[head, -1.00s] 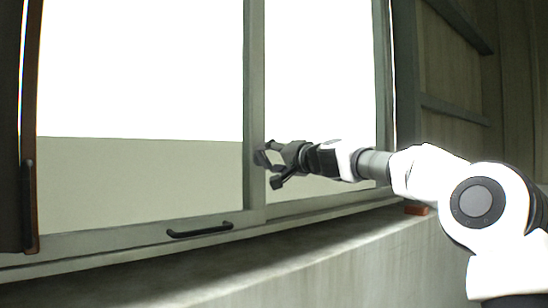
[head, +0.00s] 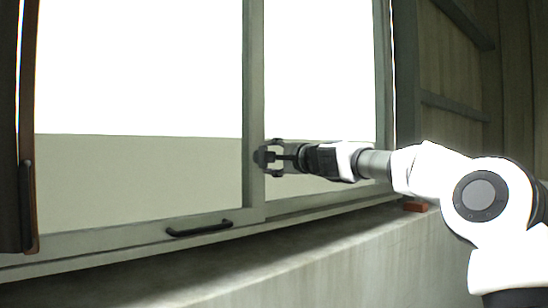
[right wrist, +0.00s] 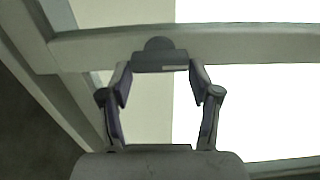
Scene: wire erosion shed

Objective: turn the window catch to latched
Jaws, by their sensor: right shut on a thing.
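The window catch (head: 261,157) is a small dark piece on the upright middle bar (head: 254,80) of the window. In the right wrist view the catch (right wrist: 160,61) shows a rounded hub and a short bar with a small pale mark. That bar lies along the window bar, which runs across the picture there. My right gripper (head: 273,157) reaches in from the right and is shut on the catch. Its two fingertips (right wrist: 160,76) sit at either end of the short bar in the right wrist view. My left gripper is not in view.
A black pull handle (head: 200,229) is on the lower rail of the window. A concrete sill (head: 300,245) runs below. A small red-brown block (head: 415,207) lies on it at the right. A dark brown-edged panel (head: 25,190) stands at the far left.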

